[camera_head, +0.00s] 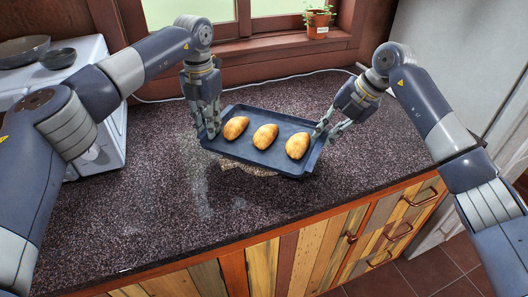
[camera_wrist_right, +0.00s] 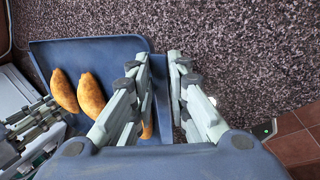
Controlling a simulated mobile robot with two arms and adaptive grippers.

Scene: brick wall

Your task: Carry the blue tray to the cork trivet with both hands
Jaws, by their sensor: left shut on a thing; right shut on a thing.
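The blue tray (camera_head: 270,119) is held over the dark counter, with three golden-brown rolls (camera_head: 265,136) lying on it. My left gripper (camera_head: 209,132) is shut on the tray's left end. My right gripper (camera_head: 322,130) is shut on its right end. In the right wrist view the tray (camera_wrist_right: 110,46) has its rim between the fingers of my right gripper (camera_wrist_right: 161,62), and my left gripper (camera_wrist_right: 38,118) shows at the far end. A tan edge, likely the cork trivet (camera_head: 262,171), peeks out below the tray's front edge; most of it is hidden.
A white stove (camera_head: 118,140) with dark pans (camera_head: 25,50) stands at the left. A potted plant (camera_head: 318,18) sits on the window sill. A white cable (camera_head: 270,80) runs along the back. The speckled counter (camera_head: 130,220) is clear at the front left.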

